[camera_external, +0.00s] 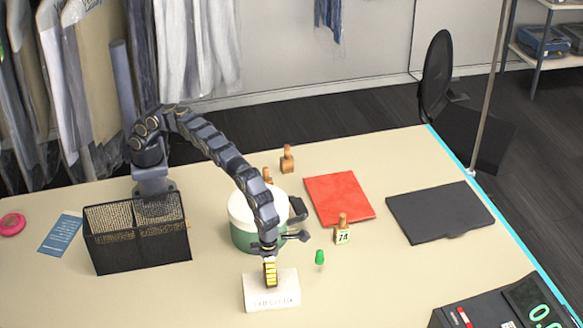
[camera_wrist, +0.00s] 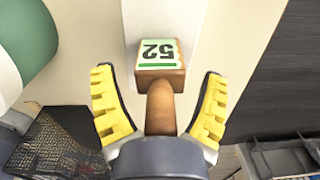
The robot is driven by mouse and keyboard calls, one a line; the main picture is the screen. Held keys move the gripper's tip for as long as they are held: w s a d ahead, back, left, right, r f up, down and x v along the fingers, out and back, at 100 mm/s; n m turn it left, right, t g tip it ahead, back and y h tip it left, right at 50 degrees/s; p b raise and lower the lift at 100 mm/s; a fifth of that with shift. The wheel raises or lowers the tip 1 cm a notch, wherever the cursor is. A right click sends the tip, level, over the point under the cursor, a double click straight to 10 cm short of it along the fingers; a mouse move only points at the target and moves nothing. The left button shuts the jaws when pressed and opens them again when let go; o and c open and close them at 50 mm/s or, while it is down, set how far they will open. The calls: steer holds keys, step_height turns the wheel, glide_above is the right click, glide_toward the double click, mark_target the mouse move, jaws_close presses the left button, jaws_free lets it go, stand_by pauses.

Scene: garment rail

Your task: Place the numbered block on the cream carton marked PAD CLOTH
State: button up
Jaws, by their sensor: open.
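A block numbered 52 (camera_wrist: 158,60), with a wooden handle, shows in the wrist view. Its handle stands between the yellow fingers of my open gripper (camera_wrist: 160,110), with gaps on both sides. In the external view my gripper (camera_external: 270,272) is low over the cream carton (camera_external: 272,296), whose front lettering is too small to read surely. The 52 block is mostly hidden there by the gripper. In the wrist view a pale surface lies around the block; the exact contact is hard to tell.
A green-and-white round tub (camera_external: 243,236) stands behind the carton, close to my arm. A block numbered 74 (camera_external: 342,234) and a green peg (camera_external: 320,258) are to the right. A black mesh basket (camera_external: 135,250) stands left. A red folder (camera_external: 340,197) lies behind.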

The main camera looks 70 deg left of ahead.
step_height(320, 180, up, 11)
steer(key=shift+r, duration=0.65)
